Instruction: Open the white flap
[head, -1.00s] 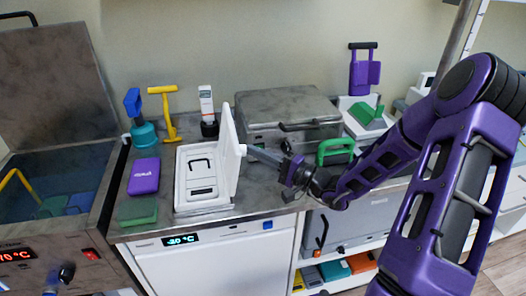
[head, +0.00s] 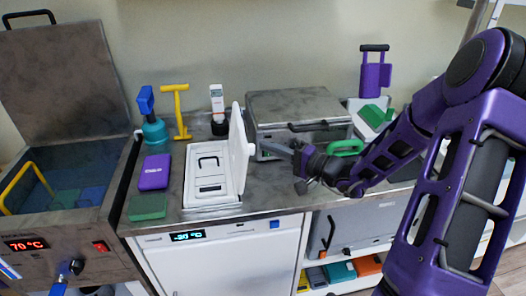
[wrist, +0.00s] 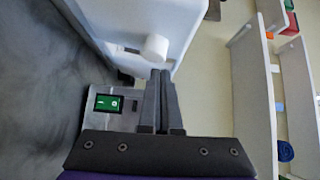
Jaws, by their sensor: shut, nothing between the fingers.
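The white flap (head: 237,150) stands upright, raised on the right side of a white case (head: 212,197) on the counter. The case is open, and its inside with a black handle shows in the head view. In the wrist view, the flap (wrist: 128,22) fills the upper middle, with a round white knob (wrist: 155,47) on its outer face. My gripper (head: 272,147) is to the right of the flap, its fingers pointing at it. In the wrist view, my gripper (wrist: 161,75) is shut and empty, its tips just below the knob. I cannot tell whether they touch it.
A grey metal box (head: 300,107) stands behind my gripper, and a green handle (head: 346,147) is beside my wrist. A purple block (head: 155,171) and a green block (head: 148,207) lie left of the case. An open bath (head: 70,185) stands at the far left.

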